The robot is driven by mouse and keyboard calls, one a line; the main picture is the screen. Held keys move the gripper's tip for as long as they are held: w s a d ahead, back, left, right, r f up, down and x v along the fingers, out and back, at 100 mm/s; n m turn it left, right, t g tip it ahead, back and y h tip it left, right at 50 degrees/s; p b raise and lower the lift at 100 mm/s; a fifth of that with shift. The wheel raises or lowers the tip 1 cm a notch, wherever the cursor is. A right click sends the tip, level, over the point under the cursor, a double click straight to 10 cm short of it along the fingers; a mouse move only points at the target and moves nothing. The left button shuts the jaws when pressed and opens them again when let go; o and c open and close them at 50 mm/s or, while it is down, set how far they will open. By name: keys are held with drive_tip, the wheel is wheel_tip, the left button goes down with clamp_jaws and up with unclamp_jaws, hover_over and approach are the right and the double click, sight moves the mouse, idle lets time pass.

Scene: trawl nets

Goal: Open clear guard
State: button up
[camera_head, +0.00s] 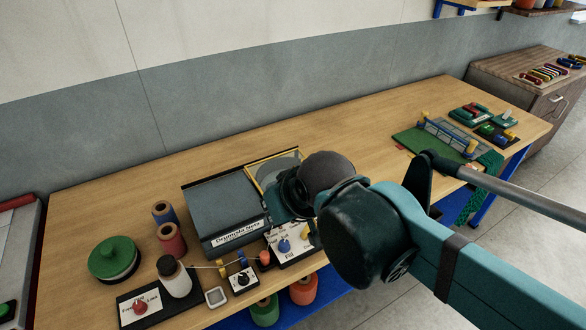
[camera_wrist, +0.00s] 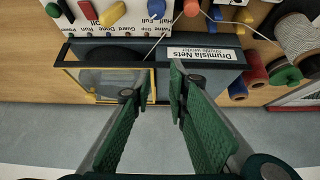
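The clear guard is a see-through panel with a yellow frame (camera_head: 272,157) on the right part of the grey winder (camera_head: 225,200) labelled "Drumisla Nets". In the wrist view the guard (camera_wrist: 100,67) is at the left, over a dark round drum (camera_wrist: 108,80), and looks closed. My gripper (camera_wrist: 155,84) is open and empty, its green-padded fingers pointing toward the winder, near the right side of the guard. I cannot tell whether a finger touches it. In the head view my arm hides the gripper tips and part of the guard.
A control panel (camera_head: 290,243) with a blue knob stands before the winder. A string runs from a white spool (camera_head: 175,277) past small guides. Bench space behind the winder is clear.

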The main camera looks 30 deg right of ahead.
drive_tip(key=o, duration=0.3)
drive_tip(key=shift+w+r, duration=0.1)
drive_tip(key=shift+r, duration=0.05)
drive_tip(key=shift+o, duration=0.2)
wheel_tip(320, 180, up, 4)
drive_tip(key=m+g+p, duration=0.7)
drive_tip(key=m+p, duration=0.2)
drive_tip(key=p, duration=1.4)
hover_over(305, 160)
drive_tip(key=shift+r, duration=0.2)
drive_tip(key=shift+f, duration=0.15)
drive_tip(key=shift+f+p, duration=0.3)
drive_tip(key=shift+f, duration=3.45)
